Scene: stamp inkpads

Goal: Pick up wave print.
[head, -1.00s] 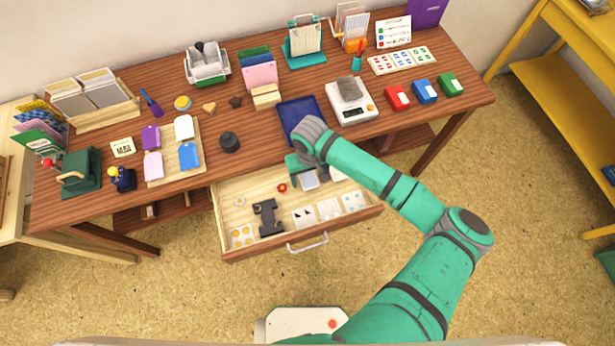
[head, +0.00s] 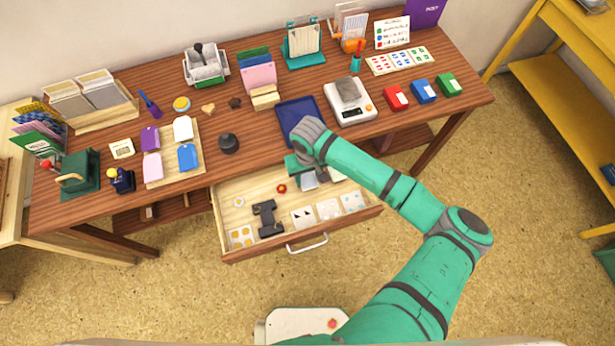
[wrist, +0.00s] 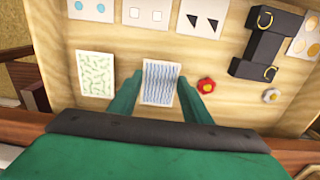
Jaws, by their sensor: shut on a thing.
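The wave print (wrist: 161,84), a pale card with blue wavy lines, sits between the two green fingers of my gripper (wrist: 160,92) in the wrist view. The fingers are closed against its left and right edges. In the head view my gripper (head: 306,169) is over the back right part of the open drawer (head: 268,248), and the wave print (head: 309,182) shows partly below it. I cannot tell whether the card is clear of the drawer floor.
A green-patterned card (wrist: 95,75) lies left of the wave print. Several other cards and a dark stand (wrist: 266,44) share the drawer. A blue tray (head: 289,119) is on the tabletop behind.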

